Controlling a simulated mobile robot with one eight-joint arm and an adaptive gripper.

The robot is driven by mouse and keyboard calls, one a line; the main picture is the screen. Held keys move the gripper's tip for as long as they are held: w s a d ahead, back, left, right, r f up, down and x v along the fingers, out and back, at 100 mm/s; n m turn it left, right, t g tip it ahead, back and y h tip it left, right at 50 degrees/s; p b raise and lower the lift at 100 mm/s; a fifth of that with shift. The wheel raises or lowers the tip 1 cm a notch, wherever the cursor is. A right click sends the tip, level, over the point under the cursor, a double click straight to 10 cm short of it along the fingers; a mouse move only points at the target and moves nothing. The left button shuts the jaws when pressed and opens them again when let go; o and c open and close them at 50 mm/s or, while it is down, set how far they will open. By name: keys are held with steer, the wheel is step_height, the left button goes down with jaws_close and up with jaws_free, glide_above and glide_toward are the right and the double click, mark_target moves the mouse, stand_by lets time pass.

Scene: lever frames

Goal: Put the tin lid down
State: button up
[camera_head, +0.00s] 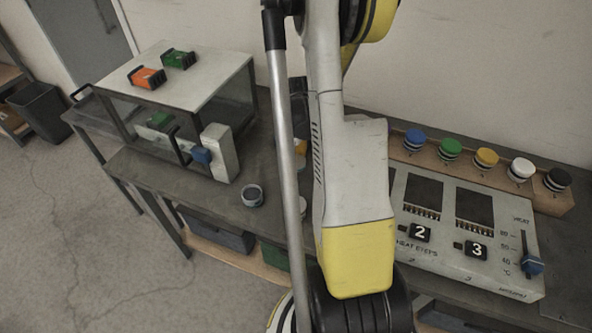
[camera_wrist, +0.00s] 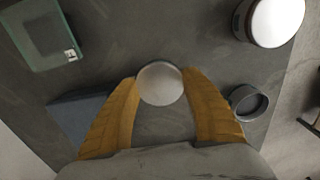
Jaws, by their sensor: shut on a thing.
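In the wrist view, a round pale grey disc, the tin lid (camera_wrist: 160,84), sits between the tips of my gripper's two orange-yellow fingers. My gripper (camera_wrist: 160,88) is shut on it. The lid is over the dark grey bench top; how high above it I cannot tell. A small round open tin (camera_wrist: 236,113) with a dark inside stands to the right of my right finger, apart from the lid. In the head view, a small round open tin (camera_head: 252,195) stands on the bench left of my arm. My gripper and the lid are hidden behind my arm there.
The wrist view shows a white-topped cylinder (camera_wrist: 277,22), a greenish glass-like block (camera_wrist: 40,38) and a blue-grey piece (camera_wrist: 75,112) by my left finger. The head view shows a glass-sided box (camera_head: 180,75), a control panel (camera_head: 450,263) and a wooden rack (camera_head: 470,168) with coloured knobs.

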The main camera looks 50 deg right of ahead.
steer(key=shift+f+b, duration=0.55)
steer(key=shift+f, duration=1.05)
steer(key=shift+f, duration=0.1)
steer(key=shift+f+b, duration=0.2)
steer(key=shift+b, duration=0.1)
steer(key=o, duration=0.9)
steer(key=shift+r, duration=0.1)
